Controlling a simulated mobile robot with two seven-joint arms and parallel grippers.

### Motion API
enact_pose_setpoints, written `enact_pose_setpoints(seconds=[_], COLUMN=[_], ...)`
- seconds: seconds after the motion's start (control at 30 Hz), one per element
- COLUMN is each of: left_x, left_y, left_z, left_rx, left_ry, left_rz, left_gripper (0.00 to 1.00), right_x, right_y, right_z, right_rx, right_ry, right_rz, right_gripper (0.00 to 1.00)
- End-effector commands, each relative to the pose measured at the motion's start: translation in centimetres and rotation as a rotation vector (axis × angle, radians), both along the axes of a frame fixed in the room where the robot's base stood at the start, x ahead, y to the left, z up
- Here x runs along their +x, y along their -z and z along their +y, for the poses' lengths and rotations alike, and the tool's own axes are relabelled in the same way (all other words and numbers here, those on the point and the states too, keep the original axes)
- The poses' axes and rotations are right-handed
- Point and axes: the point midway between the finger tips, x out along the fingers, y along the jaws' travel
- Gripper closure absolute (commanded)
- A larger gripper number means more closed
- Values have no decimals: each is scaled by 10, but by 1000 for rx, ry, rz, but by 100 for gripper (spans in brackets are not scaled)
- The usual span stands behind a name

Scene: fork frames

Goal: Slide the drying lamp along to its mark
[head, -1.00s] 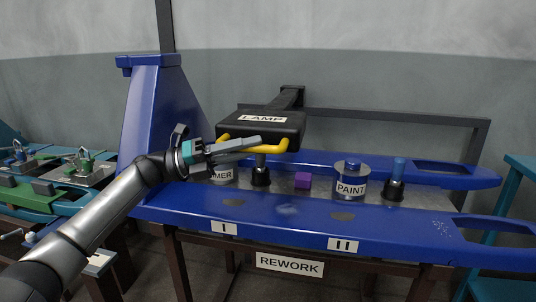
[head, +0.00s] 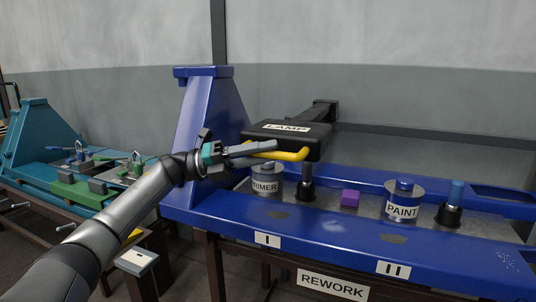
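The drying lamp (head: 283,140) is a flat black box labelled LAMP, with a yellow handle (head: 297,155) along its front. It hangs above the blue bench, over the area of the PRIMER can and the nearest black-based post. My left gripper (head: 262,150) is at the left part of the handle, its fingers shut around the bar, though they partly hide the grip. The front rail carries mark plates I (head: 267,239) and II (head: 393,270). The lamp is nearer plate I. My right gripper is not in view.
The PRIMER can (head: 266,185), a purple block (head: 349,199), the PAINT can (head: 402,208) and a blue-topped black post (head: 449,214) stand on the bench below. A blue tower (head: 208,120) rises at the bench's left end. A teal bench (head: 25,180) stands further left.

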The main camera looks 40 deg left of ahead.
Motion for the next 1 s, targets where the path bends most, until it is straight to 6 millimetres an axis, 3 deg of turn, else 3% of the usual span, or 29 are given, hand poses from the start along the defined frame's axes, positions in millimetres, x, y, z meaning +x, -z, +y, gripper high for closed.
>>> enact_pose_setpoints(seconds=[0.17,0.53,1.0], left_x=[0,-4,-57], left_y=[1,3,21], left_z=[-1,4,76], left_rx=[1,1,0], left_ry=[4,5,0], left_rz=[2,5,4], left_gripper=[48,48,48], right_x=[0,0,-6], right_y=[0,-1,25], right_z=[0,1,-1], right_rx=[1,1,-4], right_ry=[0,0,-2], right_rz=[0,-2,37], right_gripper=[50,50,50])
